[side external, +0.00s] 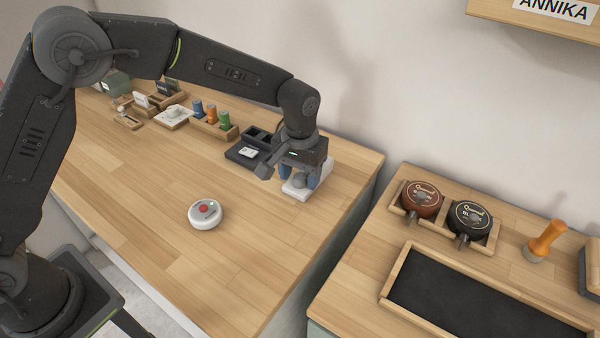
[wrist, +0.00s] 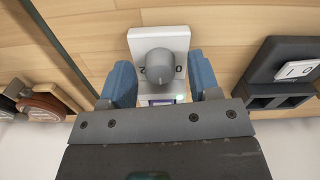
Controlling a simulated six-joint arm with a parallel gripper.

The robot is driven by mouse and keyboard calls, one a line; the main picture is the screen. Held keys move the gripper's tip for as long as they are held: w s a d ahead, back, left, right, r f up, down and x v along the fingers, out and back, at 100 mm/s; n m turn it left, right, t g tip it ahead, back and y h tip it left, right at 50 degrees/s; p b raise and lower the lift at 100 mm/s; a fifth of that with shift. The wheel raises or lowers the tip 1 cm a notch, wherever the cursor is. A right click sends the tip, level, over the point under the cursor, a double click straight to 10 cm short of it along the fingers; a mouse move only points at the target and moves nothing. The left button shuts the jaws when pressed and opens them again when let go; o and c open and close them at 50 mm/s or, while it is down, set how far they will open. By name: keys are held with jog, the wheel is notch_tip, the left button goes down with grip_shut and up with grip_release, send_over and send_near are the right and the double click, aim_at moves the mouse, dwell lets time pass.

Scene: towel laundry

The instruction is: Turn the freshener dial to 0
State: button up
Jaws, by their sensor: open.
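The freshener is a white box with a grey round dial (wrist: 160,66), seen in the middle of the wrist view. The white base (wrist: 160,36) shows a 2 to the left of the dial and a 0 to its right. A small lit display and a green light sit below the dial, partly hidden by my gripper. My gripper (wrist: 161,80) is open, with one blue finger on each side of the dial and gaps to it. In the side view my gripper (side external: 301,180) is over the freshener (side external: 322,172) near the table's right end, hiding part of it.
A dark tray with a white card (side external: 247,152) stands just left of the freshener. A white round device with a red button (side external: 205,213) is nearer the front. Colored bottles (side external: 212,113) stand further back.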

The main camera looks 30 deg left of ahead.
jog(key=c, duration=0.9)
jog(key=shift+n, duration=0.5)
jog(key=n, duration=0.5)
jog(key=shift+n, duration=0.3)
jog(key=n, duration=0.5)
jog(key=shift+n, duration=0.4)
